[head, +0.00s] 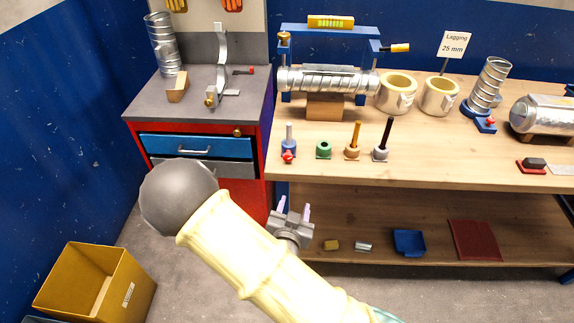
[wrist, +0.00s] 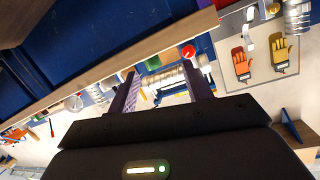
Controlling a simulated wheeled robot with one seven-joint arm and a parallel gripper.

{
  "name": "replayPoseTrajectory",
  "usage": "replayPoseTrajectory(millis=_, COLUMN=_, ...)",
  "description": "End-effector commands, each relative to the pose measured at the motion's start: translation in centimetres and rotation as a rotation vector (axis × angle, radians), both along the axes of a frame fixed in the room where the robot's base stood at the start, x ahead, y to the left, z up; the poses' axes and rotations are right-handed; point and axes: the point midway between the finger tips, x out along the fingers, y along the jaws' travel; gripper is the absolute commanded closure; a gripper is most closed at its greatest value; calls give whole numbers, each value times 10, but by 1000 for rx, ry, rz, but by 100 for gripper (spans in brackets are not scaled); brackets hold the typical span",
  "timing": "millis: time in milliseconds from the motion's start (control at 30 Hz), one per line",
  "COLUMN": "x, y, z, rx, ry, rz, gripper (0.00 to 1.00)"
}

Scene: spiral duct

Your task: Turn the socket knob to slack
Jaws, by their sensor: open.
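A small blue socket with a red knob (head: 288,156) stands near the front left edge of the bench top, with a grey pin upright in it. A second blue socket (head: 484,122) with a red knob (head: 491,122) stands farther right and holds a tilted spiral duct (head: 490,84). My gripper (head: 294,207) shows below the bench's front edge in the head view, fingers pointing up, apart from both knobs. In the wrist view my gripper (wrist: 162,88) is open with nothing between its fingers. A red round part (wrist: 188,52) shows beyond the fingertips; I cannot tell which knob it is.
The bench's front edge (head: 420,178) lies above my gripper in the head view. A green socket (head: 323,149), an orange pin (head: 355,135) and a black pin (head: 387,134) stand right of the first socket. A red cabinet (head: 236,200) is left. The lower shelf (head: 380,215) holds small parts.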

Motion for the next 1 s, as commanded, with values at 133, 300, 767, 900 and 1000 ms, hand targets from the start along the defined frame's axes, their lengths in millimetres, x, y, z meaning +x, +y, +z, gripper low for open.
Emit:
replayPoseTrajectory(millis=133, x=-11, y=23, z=8, rx=-38, ry=-179, rz=91, gripper=50)
replayPoseTrajectory(millis=300, x=-15, y=29, z=15, rx=-41, ry=-236, rz=118, gripper=50)
replayPoseTrajectory(millis=767, x=-9, y=29, z=12, rx=-38, ry=-233, rz=115, gripper=50)
replayPoseTrajectory(millis=900, x=0, y=29, z=10, rx=-36, ry=-233, rz=113, gripper=50)
replayPoseTrajectory(millis=1000, x=6, y=29, z=10, rx=-35, ry=-233, rz=114, gripper=50)
